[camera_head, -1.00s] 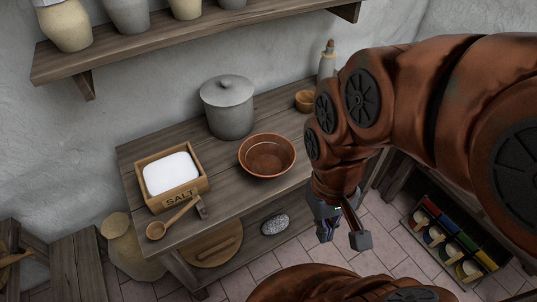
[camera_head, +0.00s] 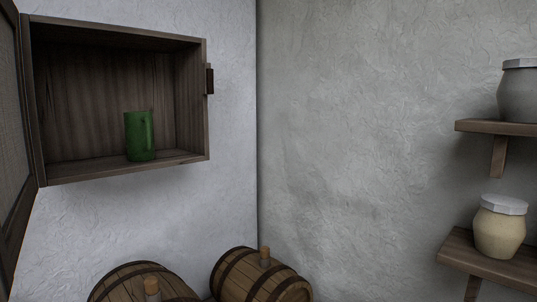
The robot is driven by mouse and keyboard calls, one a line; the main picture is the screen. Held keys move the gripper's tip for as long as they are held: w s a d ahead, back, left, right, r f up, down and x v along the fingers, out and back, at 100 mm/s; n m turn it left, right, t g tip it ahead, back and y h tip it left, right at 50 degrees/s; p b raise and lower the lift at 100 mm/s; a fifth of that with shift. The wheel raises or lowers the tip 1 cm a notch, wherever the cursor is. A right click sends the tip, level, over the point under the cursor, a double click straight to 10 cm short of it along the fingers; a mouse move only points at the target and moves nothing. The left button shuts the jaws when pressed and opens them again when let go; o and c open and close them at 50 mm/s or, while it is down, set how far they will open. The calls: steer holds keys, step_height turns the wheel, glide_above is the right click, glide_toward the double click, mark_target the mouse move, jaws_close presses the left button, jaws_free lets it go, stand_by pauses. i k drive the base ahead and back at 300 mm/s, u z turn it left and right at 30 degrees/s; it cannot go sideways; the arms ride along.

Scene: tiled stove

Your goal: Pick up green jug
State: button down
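A green jug (camera_head: 139,136) stands upright inside an open wooden wall cabinet (camera_head: 122,175) at the left of the head view. It sits on the cabinet floor, right of the middle. Its handle seems to be on its right side, but this is hard to make out. The cabinet door (camera_head: 14,150) is swung open at the far left edge. My gripper and arm are not in this view.
Two wooden barrels, one at the bottom left (camera_head: 125,283) and one right of it (camera_head: 262,280), lie below the cabinet. At right, wall shelves hold a grey jar (camera_head: 518,95) and a cream jar (camera_head: 499,230). The wall between is bare.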

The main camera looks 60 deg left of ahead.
mark_target(139, 125)
steer(key=u, duration=5.1)
steer(key=k, duration=0.5)
steer(key=z, duration=1.1)
